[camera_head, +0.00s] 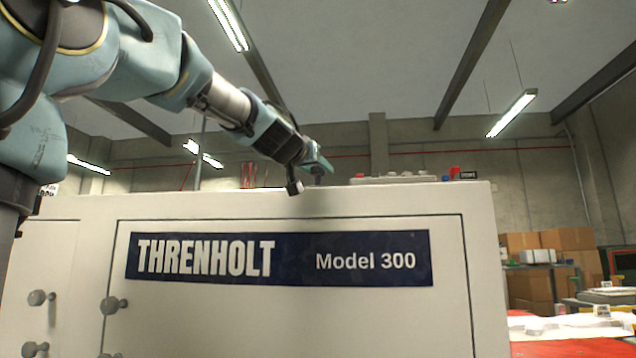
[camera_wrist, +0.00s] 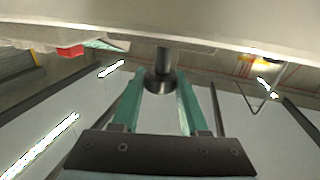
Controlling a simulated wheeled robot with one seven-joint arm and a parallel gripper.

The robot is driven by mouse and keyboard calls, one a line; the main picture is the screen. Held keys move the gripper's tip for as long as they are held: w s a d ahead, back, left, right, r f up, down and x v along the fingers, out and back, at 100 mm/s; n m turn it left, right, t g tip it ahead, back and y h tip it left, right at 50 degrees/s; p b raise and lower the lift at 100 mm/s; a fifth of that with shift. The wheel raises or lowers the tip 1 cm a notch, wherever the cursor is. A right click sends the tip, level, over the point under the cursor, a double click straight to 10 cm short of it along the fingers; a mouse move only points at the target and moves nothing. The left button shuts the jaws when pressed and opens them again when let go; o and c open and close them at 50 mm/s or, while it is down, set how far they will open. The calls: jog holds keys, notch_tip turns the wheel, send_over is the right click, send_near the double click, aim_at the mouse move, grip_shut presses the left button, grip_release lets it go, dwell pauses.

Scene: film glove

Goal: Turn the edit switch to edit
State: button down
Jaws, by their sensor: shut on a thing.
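The knob (camera_wrist: 162,84), which I take to be the edit switch, is dark and round on a short metal stem. In the wrist view its stem meets the pale machine surface. My gripper (camera_wrist: 160,92) has its two teal fingers on either side of the knob, shut on it.
The white machine cabinet (camera_head: 290,320) reads "THRENHOLT Model 300" and has several round front knobs. Cardboard boxes (camera_head: 565,240) are far right.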

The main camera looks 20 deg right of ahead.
jog(key=shift+f+m+g+h+b, duration=0.2)
jog(key=shift+m+g+h+b, duration=0.55)
jog(key=shift+b, duration=1.7)
jog(key=shift+m+g+h+b, duration=0.45)
jog(key=shift+b, duration=0.4)
jog(key=shift+w+g+h+b, duration=0.1)
jog(key=shift+g+h+b, duration=0.2)
jog(key=shift+g, duration=0.1)
jog(key=shift+r+m+g+h, duration=0.15)
jog(key=shift+m+g+h, duration=0.3)
jog(key=shift+m+g, duration=0.25)
jog(key=shift+r+m+g+h, duration=0.15)
jog(key=shift+m+g+h, duration=0.4)
jog(key=shift+g, duration=0.25)
jog(key=shift+m+g, duration=0.55)
jog(key=shift+g, duration=0.15)
jog(key=shift+g+h, duration=0.3)
jog(key=shift+c, duration=2.2)
grip_release()
